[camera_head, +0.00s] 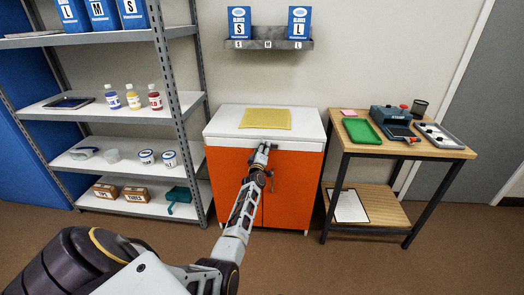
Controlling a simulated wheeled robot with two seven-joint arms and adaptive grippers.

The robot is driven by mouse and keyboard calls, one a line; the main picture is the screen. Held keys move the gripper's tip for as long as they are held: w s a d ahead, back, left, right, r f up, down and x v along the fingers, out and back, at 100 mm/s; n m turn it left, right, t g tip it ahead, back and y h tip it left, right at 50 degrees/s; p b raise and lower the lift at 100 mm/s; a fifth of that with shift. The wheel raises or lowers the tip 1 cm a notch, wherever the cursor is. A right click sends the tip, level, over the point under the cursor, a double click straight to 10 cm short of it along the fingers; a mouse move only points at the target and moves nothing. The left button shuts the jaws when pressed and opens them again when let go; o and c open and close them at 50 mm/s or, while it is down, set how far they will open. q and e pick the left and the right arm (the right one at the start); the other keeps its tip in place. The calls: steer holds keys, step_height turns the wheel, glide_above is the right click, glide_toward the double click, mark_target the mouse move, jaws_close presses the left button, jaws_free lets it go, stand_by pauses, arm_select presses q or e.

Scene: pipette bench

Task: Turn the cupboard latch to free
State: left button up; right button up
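The cupboard (294,190) has orange doors under a white top and stands at the centre against the wall. My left arm reaches up from the lower left to the front of it. My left gripper (263,147) is at the upper middle of the doors, near the seam and just below the white top. The gripper is small and dark here, so I cannot tell whether its fingers are open or shut. I cannot make out the latch clearly; the gripper and wrist cover the middle of the doors. A dark handle-like part (272,184) shows just right of the wrist. My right gripper is not in view.
A yellow mat (265,119) lies on the cupboard top. A grey shelf unit (186,139) with bottles, tubs and boxes stands to the left. A wooden bench (440,150) with a green tray (362,131) stands to the right. A wall rack (268,44) holds blue boxes above.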

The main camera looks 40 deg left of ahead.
arm_select(q)
steer(key=shift+s+d, duration=0.1)
steer(key=shift+s, duration=0.05)
steer(key=v, duration=0.7)
stand_by(0.4)
steer(key=shift+s+f, duration=0.1)
stand_by(0.6)
